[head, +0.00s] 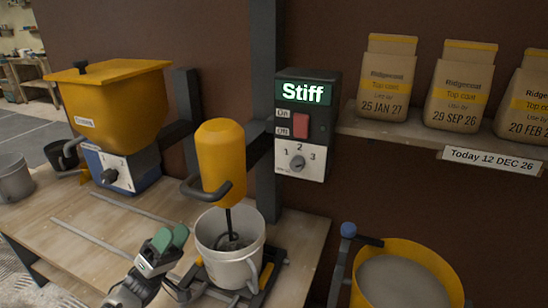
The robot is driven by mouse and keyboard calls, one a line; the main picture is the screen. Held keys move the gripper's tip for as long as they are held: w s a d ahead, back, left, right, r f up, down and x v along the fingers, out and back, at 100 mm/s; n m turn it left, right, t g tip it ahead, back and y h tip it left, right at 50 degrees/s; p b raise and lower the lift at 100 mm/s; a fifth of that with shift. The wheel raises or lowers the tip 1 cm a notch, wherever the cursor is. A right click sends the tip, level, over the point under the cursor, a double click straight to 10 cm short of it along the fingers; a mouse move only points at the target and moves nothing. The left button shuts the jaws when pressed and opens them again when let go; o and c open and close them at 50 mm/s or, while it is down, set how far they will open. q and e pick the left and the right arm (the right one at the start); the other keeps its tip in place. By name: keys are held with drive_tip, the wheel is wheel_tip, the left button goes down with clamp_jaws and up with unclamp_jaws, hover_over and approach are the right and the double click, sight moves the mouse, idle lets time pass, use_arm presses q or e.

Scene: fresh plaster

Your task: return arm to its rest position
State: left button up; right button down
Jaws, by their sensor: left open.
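My left gripper (171,238) is low in the head view, left of the white bucket (228,262). Its two green-padded fingertips are apart, with nothing visible between them. The bucket stands upright on the wooden bench in a dark frame (267,277). A yellow mixer (221,155) with a dark handle hangs over the bucket, its shaft reaching down into the grey contents. My right gripper is not in view.
A control box (303,120) reading "Stiff" is behind the mixer. A yellow hopper (112,105) stands at left. Bags, including one dated 25 JAN 27 (386,80), sit on a shelf (420,138). A yellow tub (404,280) is at lower right. Metal strips lie on the bench (60,205).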

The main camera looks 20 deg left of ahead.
use_arm(q)
drive_tip(key=s+d+f+n+g+y, duration=0.15)
drive_tip(key=d+f+g+y, duration=0.35)
drive_tip(key=d+f+y, duration=0.85)
drive_tip(key=s+d+f+m+g+y, duration=0.15)
drive_tip(key=s+m+g, duration=0.35)
drive_tip(key=s, duration=0.6)
drive_tip(key=s+d+f+m+g+y, duration=0.1)
drive_tip(key=s+d+m+g+y, duration=0.15)
drive_tip(key=s+g, duration=0.65)
wheel_tip(320, 180, down, 24)
drive_tip(key=s+a+r+p, duration=0.1)
drive_tip(key=s+p, duration=0.1)
drive_tip(key=p, duration=0.1)
drive_tip(key=s+a+f+g+p, duration=0.1)
drive_tip(key=s+a+f, duration=0.2)
drive_tip(key=s+f, duration=1.1)
drive_tip(key=shift+s+y+p, duration=0.4)
drive_tip(key=shift+s+y, duration=0.05)
drive_tip(key=shift+s, duration=0.65)
